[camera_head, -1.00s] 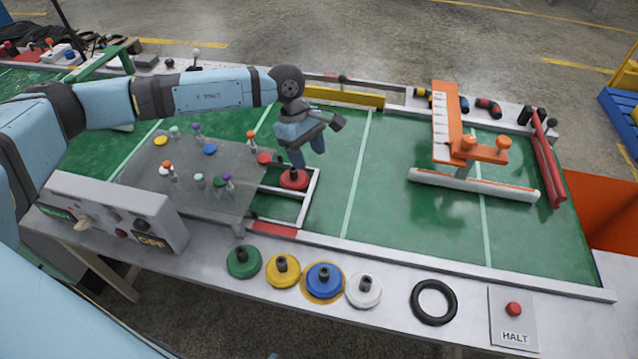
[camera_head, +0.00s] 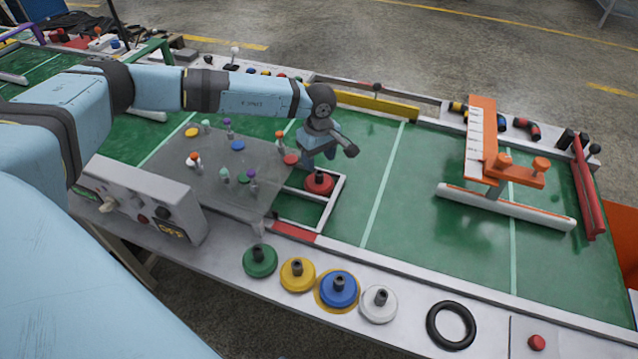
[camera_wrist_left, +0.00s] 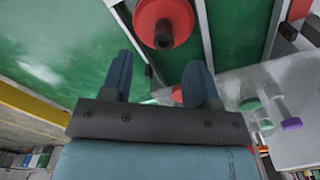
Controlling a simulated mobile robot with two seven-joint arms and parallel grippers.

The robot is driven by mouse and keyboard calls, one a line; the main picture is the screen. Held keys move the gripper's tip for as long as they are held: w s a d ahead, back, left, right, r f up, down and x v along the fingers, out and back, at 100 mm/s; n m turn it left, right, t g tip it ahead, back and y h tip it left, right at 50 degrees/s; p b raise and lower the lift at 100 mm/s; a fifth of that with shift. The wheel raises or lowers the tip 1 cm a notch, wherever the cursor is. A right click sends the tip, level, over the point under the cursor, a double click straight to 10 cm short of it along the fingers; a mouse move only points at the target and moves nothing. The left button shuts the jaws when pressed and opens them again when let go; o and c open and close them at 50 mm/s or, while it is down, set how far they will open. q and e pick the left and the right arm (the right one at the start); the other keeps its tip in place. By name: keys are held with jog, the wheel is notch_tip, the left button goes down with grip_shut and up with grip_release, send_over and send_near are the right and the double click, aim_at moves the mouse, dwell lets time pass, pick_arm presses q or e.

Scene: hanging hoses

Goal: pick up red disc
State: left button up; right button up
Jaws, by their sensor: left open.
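A red disc (camera_head: 319,183) with a dark central peg sits inside a white-edged frame at the right of a grey plate. It also shows at the top of the left wrist view (camera_wrist_left: 165,20), with its peg toward the camera. My left gripper (camera_head: 315,161) is above and just behind the disc in the head view. In the left wrist view my left gripper (camera_wrist_left: 160,62) is open, with nothing between its two blue fingers. The disc lies beyond the fingertips, apart from them. My right gripper is not in view.
The grey plate (camera_head: 215,190) carries several coloured pegs and small flat discs left of the gripper. Green (camera_head: 260,261), yellow (camera_head: 298,275), blue (camera_head: 338,290) and white (camera_head: 379,304) discs line the front edge. An orange stand (camera_head: 485,140) is at right; green table between is clear.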

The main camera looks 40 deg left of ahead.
aim_at(319, 172)
pick_arm(q)
jog(key=f, duration=0.4)
jog(key=shift+s+d+f, duration=0.1)
jog(key=shift+s+f, duration=0.15)
jog(key=shift+f, duration=0.15)
grip_shut()
jog(key=shift+r, duration=0.1)
